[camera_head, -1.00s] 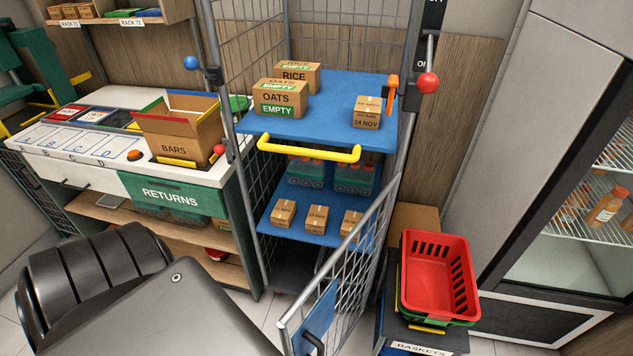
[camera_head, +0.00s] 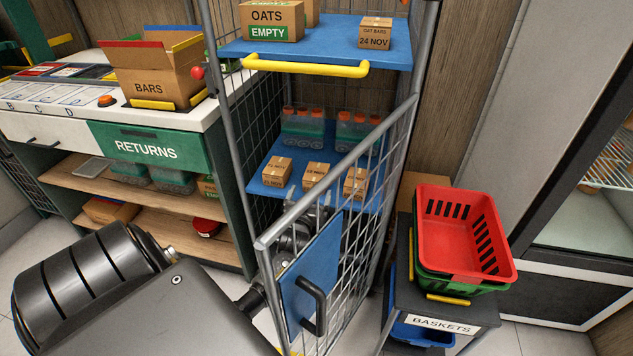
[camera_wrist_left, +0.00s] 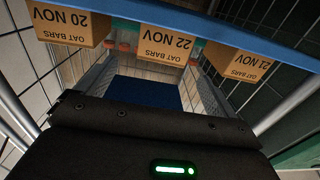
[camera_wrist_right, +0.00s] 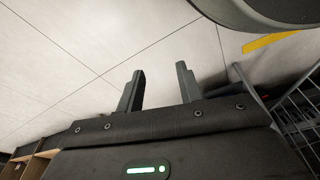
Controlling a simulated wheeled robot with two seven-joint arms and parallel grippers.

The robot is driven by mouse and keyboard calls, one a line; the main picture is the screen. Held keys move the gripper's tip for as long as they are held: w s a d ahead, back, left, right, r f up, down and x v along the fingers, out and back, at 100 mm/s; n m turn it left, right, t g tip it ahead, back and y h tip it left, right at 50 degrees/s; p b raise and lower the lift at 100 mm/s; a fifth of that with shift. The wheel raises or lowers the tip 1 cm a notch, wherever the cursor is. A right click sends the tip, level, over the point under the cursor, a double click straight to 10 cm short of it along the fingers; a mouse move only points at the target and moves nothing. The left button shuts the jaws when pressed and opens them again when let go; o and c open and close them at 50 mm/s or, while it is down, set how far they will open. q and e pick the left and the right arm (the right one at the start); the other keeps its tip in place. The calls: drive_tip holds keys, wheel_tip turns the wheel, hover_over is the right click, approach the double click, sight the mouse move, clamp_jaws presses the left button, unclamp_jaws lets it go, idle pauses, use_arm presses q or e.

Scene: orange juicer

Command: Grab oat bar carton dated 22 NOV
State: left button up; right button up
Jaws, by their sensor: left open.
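The 22 NOV oat bar carton (camera_head: 315,177) is the middle one of three small brown cartons on the cage's lower blue shelf (camera_head: 262,188). In the left wrist view the 22 NOV carton (camera_wrist_left: 167,45) appears upside down, between the 20 NOV carton (camera_wrist_left: 68,25) and the 21 NOV carton (camera_wrist_left: 246,66). My left gripper (camera_head: 308,202) is open and empty just in front of the shelf, near the middle carton and partly hidden by the mesh door. My right gripper (camera_wrist_right: 160,88) is open and empty above the floor in the right wrist view.
The mesh door (camera_head: 345,215) stands open in front of the cage. Another 24 NOV carton (camera_head: 375,35) and an OATS box (camera_head: 271,20) sit on the upper shelf (camera_head: 330,42), which has a yellow bar (camera_head: 305,68). Bottles (camera_head: 302,125) stand behind the cartons. A red basket (camera_head: 455,240) is at right.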

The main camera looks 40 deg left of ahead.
sight(316, 172)
use_arm(q)
drive_tip(key=x, duration=0.5)
drive_tip(key=shift+w+a, duration=0.15)
drive_tip(key=shift+w, duration=0.15)
drive_tip(key=shift+w+a+b, duration=0.3)
drive_tip(key=shift+w+b, duration=0.05)
drive_tip(key=x, duration=0.3)
drive_tip(key=shift+w+a+f, duration=0.15)
drive_tip(key=shift+w+a, duration=0.05)
drive_tip(key=shift+a, duration=0.05)
drive_tip(key=shift+w+a+b, duration=0.15)
drive_tip(key=shift+w+b, duration=0.1)
drive_tip(key=shift+b, duration=0.05)
drive_tip(key=shift+w, duration=0.1)
drive_tip(key=c, duration=1.2)
use_arm(e)
drive_tip(key=r, duration=0.1)
drive_tip(key=w+r, duration=0.1)
drive_tip(key=r, duration=0.1)
drive_tip(key=shift+w+a, duration=0.1)
drive_tip(key=shift+a, duration=0.05)
